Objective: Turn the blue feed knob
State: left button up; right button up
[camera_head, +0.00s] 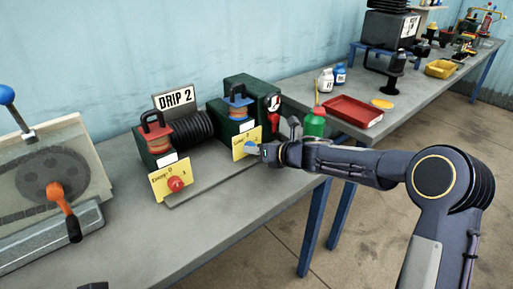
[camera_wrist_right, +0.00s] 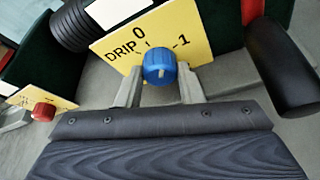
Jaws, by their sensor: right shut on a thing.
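The blue feed knob (camera_wrist_right: 159,66) sits on a yellow plate (camera_wrist_right: 117,48) marked "DRIP", 0 and 1 in the right wrist view. A white mark shows on the knob's face. My right gripper (camera_wrist_right: 160,84) has one finger on each side of the knob and is shut on it. In the head view my right gripper (camera_head: 262,151) reaches the yellow plate on the right green unit (camera_head: 217,126), and the blue knob (camera_head: 250,147) shows just at its fingertips. My left gripper does not show.
A red knob (camera_head: 176,184) on another yellow plate stands to the left, beside a black coil (camera_head: 190,130) and the "DRIP 2" sign (camera_head: 175,97). A green bottle (camera_head: 315,124) stands close behind my right arm. A red tray (camera_head: 350,112) lies on the back table.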

dwell(0.4)
jog(key=o, duration=1)
jog(key=shift+d, duration=0.1)
jog(key=v, duration=0.7)
jog(key=shift+s+d+r, duration=0.1)
jog(key=shift+s+d, duration=0.15)
